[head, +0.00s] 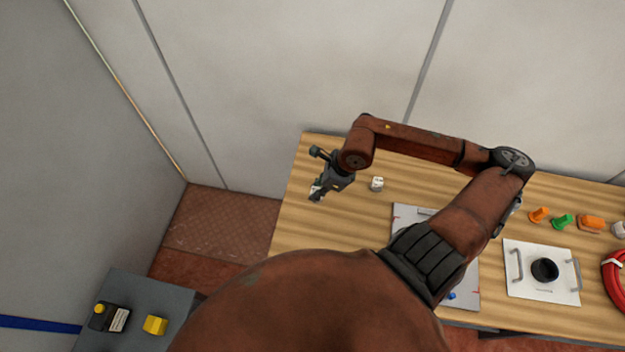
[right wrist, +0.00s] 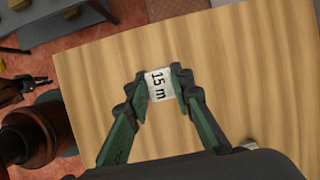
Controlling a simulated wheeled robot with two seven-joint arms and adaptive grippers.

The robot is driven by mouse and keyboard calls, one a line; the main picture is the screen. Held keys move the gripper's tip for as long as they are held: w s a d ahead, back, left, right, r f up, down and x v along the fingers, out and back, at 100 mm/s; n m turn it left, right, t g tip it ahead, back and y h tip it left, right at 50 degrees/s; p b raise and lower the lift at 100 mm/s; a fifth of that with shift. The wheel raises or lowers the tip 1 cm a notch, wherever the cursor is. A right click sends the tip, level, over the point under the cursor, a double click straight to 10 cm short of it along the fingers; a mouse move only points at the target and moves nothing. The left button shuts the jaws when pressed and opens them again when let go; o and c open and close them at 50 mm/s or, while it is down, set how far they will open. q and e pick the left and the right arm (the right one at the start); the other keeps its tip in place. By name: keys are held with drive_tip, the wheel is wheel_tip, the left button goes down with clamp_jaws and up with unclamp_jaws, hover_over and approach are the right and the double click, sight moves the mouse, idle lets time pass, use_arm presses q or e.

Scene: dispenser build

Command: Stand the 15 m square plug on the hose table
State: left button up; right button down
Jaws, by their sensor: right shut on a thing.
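My right gripper (head: 316,192) is over the left end of the wooden table (head: 330,160). In the right wrist view its green-lined fingers (right wrist: 160,86) are shut on a white plug (right wrist: 158,84) marked "15 m". Wood shows behind the plug; I cannot tell whether it touches the table. In the head view the gripper mostly hides this plug. A dark jaw-like part, seemingly my left gripper (right wrist: 38,84), shows at the left of the right wrist view, too small to read.
A small white block (head: 377,184) stands on the table right of the gripper. A white plate with handles (head: 515,285), orange and green pieces (head: 562,221) and a red hose (head: 612,283) lie further right. A grey table (head: 150,290) holds a yellow block (head: 155,325).

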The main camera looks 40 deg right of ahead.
drive_tip(key=w+d+f+m, duration=0.1)
drive_tip(key=w+d+f, duration=0.1)
drive_tip(key=w, duration=0.1)
drive_tip(key=w+d+f+m+h, duration=0.1)
drive_tip(key=w+d+f+m, duration=0.1)
drive_tip(key=w+d+f, duration=0.1)
drive_tip(key=w+d+f+m, duration=0.1)
drive_tip(key=w+d+f, duration=0.1)
drive_tip(key=w, duration=0.2)
drive_tip(key=shift+w+d+f+m+t+p, duration=0.3)
drive_tip(key=shift+w+f+t, duration=0.05)
drive_tip(key=shift+t, duration=0.05)
drive_tip(key=shift+w+d+f+h, duration=0.1)
drive_tip(key=shift+w+f+h, duration=0.1)
drive_tip(key=shift+f+h, duration=0.15)
drive_tip(key=shift+w+f, duration=0.1)
drive_tip(key=shift+f, duration=1.65)
drive_tip(key=c, duration=1.7)
unclamp_jaws()
drive_tip(key=shift+r, duration=0.1)
drive_tip(key=v, duration=1.2)
drive_tip(key=shift+d, duration=0.15)
